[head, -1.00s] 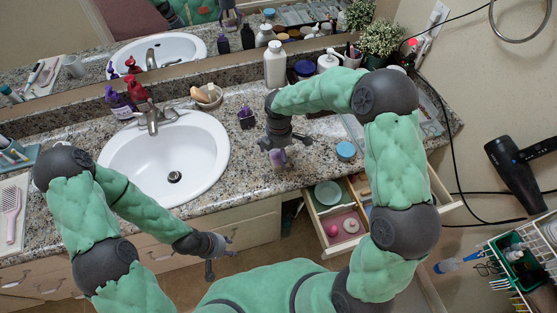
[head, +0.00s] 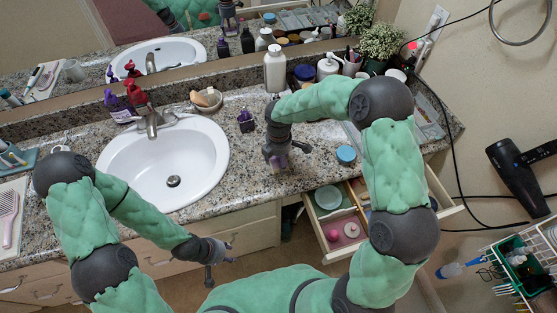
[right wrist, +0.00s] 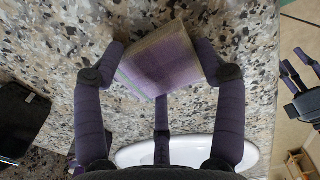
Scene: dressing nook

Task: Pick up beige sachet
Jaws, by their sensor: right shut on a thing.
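My right gripper (head: 283,160) is over the front of the granite counter, between the sink and the open drawer. It also shows in the right wrist view (right wrist: 163,75), with its fingers shut around a flat beige sachet (right wrist: 163,60) with a purplish face. The sachet is tilted among the fingers. I cannot tell whether it still touches the counter. In the head view it is mostly hidden by the gripper. My left gripper (head: 222,261) is open and empty in front of the cabinet, below the sink. It also shows in the right wrist view (right wrist: 298,82).
The white sink (head: 165,165) is left of my right gripper. A small dark purple bottle (head: 246,121) and a blue-lidded jar (head: 346,155) stand nearby. The open drawer (head: 335,212) holds a green bowl and pink items. Bottles and plants line the back. A hairbrush (head: 8,215) lies far left.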

